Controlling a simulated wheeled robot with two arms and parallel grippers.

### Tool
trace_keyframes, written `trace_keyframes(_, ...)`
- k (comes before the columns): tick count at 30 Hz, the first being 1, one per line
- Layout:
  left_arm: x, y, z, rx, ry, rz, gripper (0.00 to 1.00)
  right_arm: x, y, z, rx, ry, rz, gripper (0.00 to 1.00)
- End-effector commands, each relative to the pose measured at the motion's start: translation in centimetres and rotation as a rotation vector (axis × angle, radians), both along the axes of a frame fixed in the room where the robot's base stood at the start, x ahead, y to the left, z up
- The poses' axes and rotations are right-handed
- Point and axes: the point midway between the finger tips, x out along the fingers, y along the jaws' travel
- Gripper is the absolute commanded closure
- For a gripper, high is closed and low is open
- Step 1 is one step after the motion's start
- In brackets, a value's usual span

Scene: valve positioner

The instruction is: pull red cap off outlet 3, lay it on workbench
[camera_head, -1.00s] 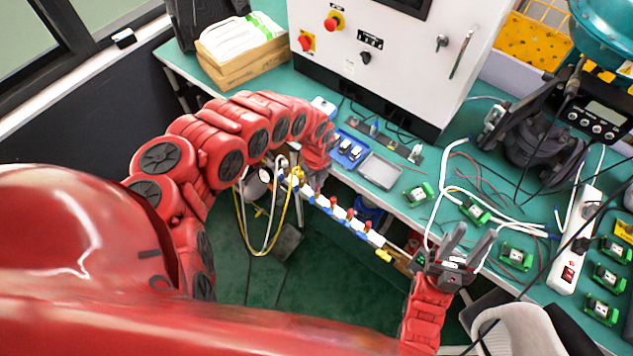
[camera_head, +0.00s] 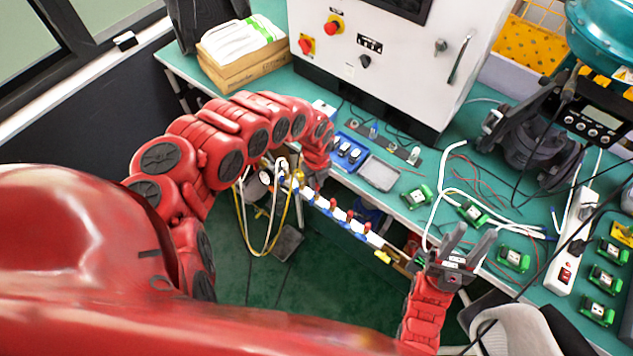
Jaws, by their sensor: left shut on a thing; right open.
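A narrow white and blue manifold (camera_head: 358,226) runs diagonally below the bench's front edge, with several small red caps (camera_head: 350,214) standing along it. My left gripper (camera_head: 309,186) is at the manifold's upper-left part, shut on what looks like a red cap. The arm and fingers hide most of that cap, and I cannot tell whether it is still seated. Outlet numbers are too small to read. My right gripper (camera_head: 470,240) is open and empty, fingers pointing up, near the bench edge right of the manifold. The workbench (camera_head: 415,178) has a green top.
A blue tray (camera_head: 346,150) and a grey tray (camera_head: 379,173) lie near the bench's front edge. Green terminal blocks (camera_head: 418,196), white cables and a power strip (camera_head: 568,262) occupy the right side. A white control cabinet (camera_head: 385,60) stands behind. Yellow and white hoses (camera_head: 243,215) hang below my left arm.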

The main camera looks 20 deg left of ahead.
Motion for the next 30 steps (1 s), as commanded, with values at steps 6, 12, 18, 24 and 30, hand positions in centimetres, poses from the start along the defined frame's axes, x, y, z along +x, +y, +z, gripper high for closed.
trace_keyframes(6, 0.0, 0.0, 1.9, 0.0, 0.0, 0.0, 1.0, 0.0, 0.0, 1.9, 0.0, 0.0, 0.0, 0.57)
trace_keyframes(12, 0.0, 0.0, 3.2, 0.0, 0.0, 0.0, 1.0, 0.0, 0.0, 3.2, 0.0, 0.0, 0.0, 0.57)
trace_keyframes(18, 0.0, 0.0, 3.6, 0.0, 0.0, 0.0, 1.0, 0.0, 0.0, 3.6, 0.0, 0.0, 0.0, 0.57)
trace_keyframes(24, 0.0, 0.0, 3.5, 0.0, 0.0, 0.001, 1.0, 0.0, 0.0, 3.5, 0.0, 0.0, 0.0, 0.57)
trace_keyframes(30, 2.1, 0.4, 4.7, 0.008, -0.008, 0.189, 1.0, 0.0, 0.0, 2.3, 0.0, 0.0, 0.0, 0.57)
